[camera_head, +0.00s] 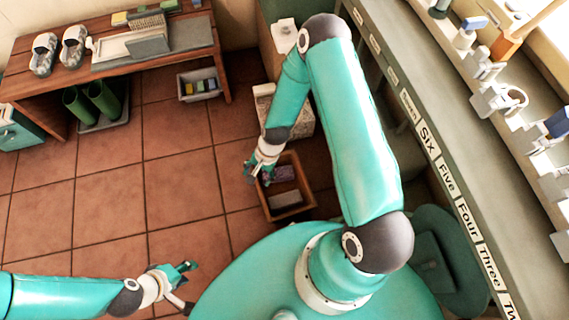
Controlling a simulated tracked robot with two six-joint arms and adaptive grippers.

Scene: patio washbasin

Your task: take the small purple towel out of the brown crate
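The brown crate (298,211) stands on the tiled floor in front of my base. The small purple towel (281,173) lies in its far part, and a greyish folded cloth (286,199) lies in its near part. My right gripper (257,180) is over the crate's far left edge, just left of the purple towel. Its fingers look apart, with nothing seen between them. My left gripper (190,286) is at the lower left, well away from the crate, open and empty.
A wooden bench (180,63) with shoes and a rack stands at the back left, with green boots (92,101) and a grey bin (204,83) beneath. A white box (300,118) stands behind the crate. A long labelled counter (430,140) runs along the right. Left floor is clear.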

